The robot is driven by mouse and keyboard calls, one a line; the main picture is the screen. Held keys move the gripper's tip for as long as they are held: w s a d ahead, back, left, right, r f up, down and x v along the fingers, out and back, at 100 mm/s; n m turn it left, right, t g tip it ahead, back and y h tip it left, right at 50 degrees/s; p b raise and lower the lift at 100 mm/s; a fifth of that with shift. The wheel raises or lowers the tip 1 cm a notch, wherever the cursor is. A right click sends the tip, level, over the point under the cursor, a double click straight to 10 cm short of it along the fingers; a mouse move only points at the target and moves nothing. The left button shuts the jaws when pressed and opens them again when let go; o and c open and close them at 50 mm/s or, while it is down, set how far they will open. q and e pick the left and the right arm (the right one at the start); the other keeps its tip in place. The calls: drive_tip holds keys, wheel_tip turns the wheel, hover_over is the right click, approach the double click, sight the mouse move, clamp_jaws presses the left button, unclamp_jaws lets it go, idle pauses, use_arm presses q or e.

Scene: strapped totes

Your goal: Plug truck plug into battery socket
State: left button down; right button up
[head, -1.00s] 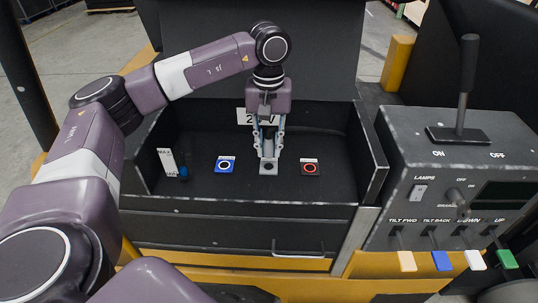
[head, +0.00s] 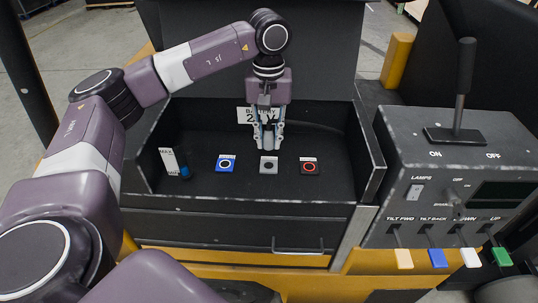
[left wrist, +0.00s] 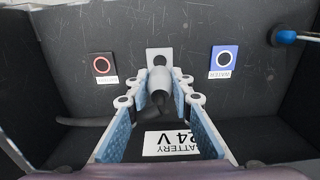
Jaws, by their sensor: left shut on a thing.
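My left gripper (head: 268,146) points down inside the black battery box and is shut on the grey truck plug, whose black cable (left wrist: 85,121) runs off to the side. In the left wrist view the plug (left wrist: 158,84) sits between the fingertips (left wrist: 157,98), its far end close to the grey socket plate (left wrist: 158,53). In the head view the grey plate (head: 268,165) shows its dark round centre just below the fingertips, with the plug apart from it. The plug is mostly hidden by the fingers there. My right gripper is not in view.
A blue plate (head: 225,163) with a ring, labelled WATER, is left of the grey plate. A dark plate with a red ring (head: 310,166) is right. A white gauge strip (head: 168,161) and blue-tipped piece (head: 184,172) are farther left. Box walls surround them; levers (head: 471,257) are outside.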

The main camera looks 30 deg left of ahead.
sight(269, 122)
use_arm(q)
drive_tip(key=shift+r+p, duration=1.6)
drive_tip(key=shift+r, duration=1.15)
drive_tip(key=shift+f, duration=0.1)
